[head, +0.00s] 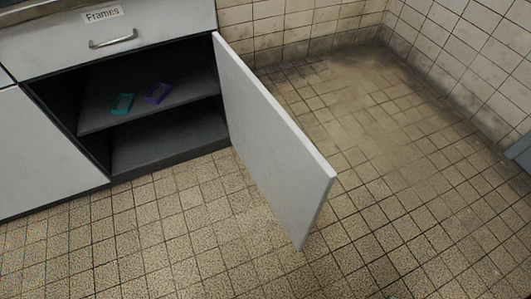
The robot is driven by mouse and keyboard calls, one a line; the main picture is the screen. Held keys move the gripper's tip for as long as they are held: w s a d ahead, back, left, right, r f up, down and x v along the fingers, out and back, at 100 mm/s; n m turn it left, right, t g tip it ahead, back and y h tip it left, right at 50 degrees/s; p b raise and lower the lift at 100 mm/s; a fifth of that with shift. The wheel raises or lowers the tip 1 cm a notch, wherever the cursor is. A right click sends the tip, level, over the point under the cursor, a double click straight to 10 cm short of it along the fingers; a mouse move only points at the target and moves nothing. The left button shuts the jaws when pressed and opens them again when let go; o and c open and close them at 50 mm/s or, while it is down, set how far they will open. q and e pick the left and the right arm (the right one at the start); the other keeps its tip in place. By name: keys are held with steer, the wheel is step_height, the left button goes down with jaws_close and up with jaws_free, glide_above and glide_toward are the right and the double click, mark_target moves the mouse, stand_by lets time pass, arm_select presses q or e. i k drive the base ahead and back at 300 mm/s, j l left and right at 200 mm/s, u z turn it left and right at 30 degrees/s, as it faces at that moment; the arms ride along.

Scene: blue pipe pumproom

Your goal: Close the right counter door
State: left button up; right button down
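The right counter door (268,130) is a pale grey panel, hinged at the right side of the cabinet opening. It stands wide open and juts out over the floor toward the camera. The open compartment (165,150) behind it is dark, with one shelf (195,97) across its middle. A teal frame (123,103) and a purple frame (158,93) lie on that shelf. Neither of my grippers shows in the head view.
Above the opening is a drawer (150,35) with a metal handle and a label reading "Frames". Another pale door (45,150) at left is shut. The tiled floor (170,240) in front is clear. Tiled walls (275,22) stand behind and at right.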

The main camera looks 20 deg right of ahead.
mark_target(296, 181)
steer(key=l+u, duration=0.3)
steer(key=l, duration=0.3)
steer(key=l+u, duration=0.3)
steer(key=l, duration=0.3)
steer(key=k+l+u, duration=0.25)
steer(key=l, duration=0.35)
steer(key=i+l+u, duration=0.1)
steer(key=l, duration=0.3)
steer(key=i+l+u, duration=0.1)
steer(key=l, duration=0.3)
steer(key=i+l+u, duration=0.15)
steer(key=l, duration=0.25)
steer(key=k, duration=0.05)
